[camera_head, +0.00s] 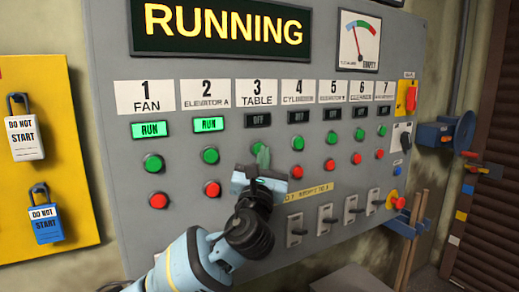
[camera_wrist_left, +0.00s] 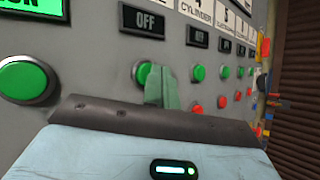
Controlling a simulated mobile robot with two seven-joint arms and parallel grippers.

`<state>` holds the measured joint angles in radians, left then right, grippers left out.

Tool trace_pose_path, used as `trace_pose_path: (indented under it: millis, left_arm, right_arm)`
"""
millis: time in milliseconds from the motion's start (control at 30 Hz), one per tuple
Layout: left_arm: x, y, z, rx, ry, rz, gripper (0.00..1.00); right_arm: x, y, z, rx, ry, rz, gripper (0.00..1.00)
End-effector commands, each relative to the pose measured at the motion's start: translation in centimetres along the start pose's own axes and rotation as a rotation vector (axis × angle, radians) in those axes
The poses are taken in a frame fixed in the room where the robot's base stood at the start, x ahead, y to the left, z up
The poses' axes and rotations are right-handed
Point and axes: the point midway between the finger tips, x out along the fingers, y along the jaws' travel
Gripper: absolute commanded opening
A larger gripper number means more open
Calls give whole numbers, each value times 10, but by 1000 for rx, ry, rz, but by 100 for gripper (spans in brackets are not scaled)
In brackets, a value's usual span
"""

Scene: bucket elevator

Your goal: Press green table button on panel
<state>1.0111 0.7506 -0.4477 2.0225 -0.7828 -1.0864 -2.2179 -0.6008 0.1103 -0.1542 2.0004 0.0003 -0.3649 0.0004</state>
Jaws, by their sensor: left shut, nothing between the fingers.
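The grey control panel (camera_head: 220,60) has a column labelled 3 TABLE (camera_head: 258,94). Its indicator (camera_head: 258,120) is dark and reads OFF; it also shows in the left wrist view (camera_wrist_left: 144,22). The green table button (camera_wrist_left: 140,73) below it is partly hidden by my left gripper's fingertips. My left gripper (camera_head: 263,158) is shut and empty, with its greenish fingertips (camera_wrist_left: 164,86) pointing at the panel. In the left wrist view the tips overlap the right side of the button. I cannot tell whether they touch it. My right gripper is not in view.
Fan and elevator A indicators (camera_head: 209,124) are lit RUN. The green elevator A button (camera_head: 210,155) and cylinder button (camera_head: 297,144) flank the tips. Red buttons (camera_head: 212,189), switches (camera_head: 325,214) and an emergency stop (camera_head: 398,202) are lower. A yellow lockout board (camera_head: 75,150) hangs left.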

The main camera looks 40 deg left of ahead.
Motion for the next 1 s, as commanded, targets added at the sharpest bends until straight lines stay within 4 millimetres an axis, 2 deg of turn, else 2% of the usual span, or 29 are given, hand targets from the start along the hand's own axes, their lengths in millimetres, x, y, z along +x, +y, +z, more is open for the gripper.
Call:
trace_pose_path:
  millis: [433, 1000]
  left_arm:
    - [1, 1, -2, 1, 1, 0, 0]
    - [6, 4, -4, 0, 1, 0, 0]
  right_arm:
    - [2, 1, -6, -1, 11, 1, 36]
    - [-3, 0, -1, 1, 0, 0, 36]
